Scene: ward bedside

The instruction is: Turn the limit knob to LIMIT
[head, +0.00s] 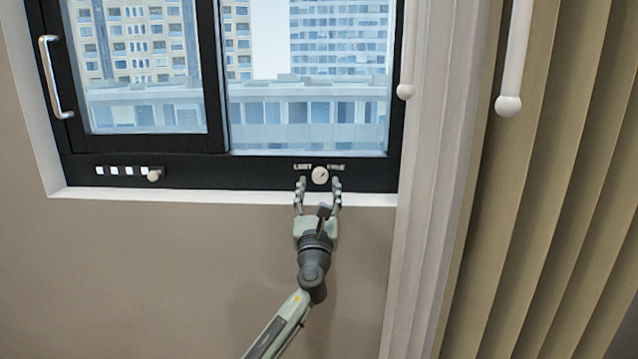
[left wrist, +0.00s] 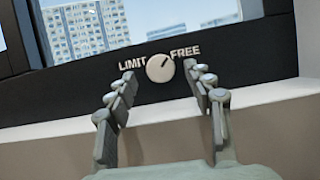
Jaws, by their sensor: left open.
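The limit knob (head: 320,175) is a small round pale dial on the black lower window frame. It also shows in the left wrist view (left wrist: 160,68), between the raised words LIMIT on its left and FREE on its right. Its dark pointer mark slants up to the right, toward FREE. My left gripper (head: 319,183) is open just below the knob, with one finger on each side. In the left wrist view the fingertips (left wrist: 195,75) reach toward the knob with nothing between them. I cannot tell whether they touch it. My right gripper is not in view.
The white sill (head: 230,196) runs below the frame. A second small knob (head: 154,174) with several white squares sits at the frame's left. A window handle (head: 55,77) is at the upper left. Curtains (head: 437,180) and white wands (head: 511,60) hang on the right.

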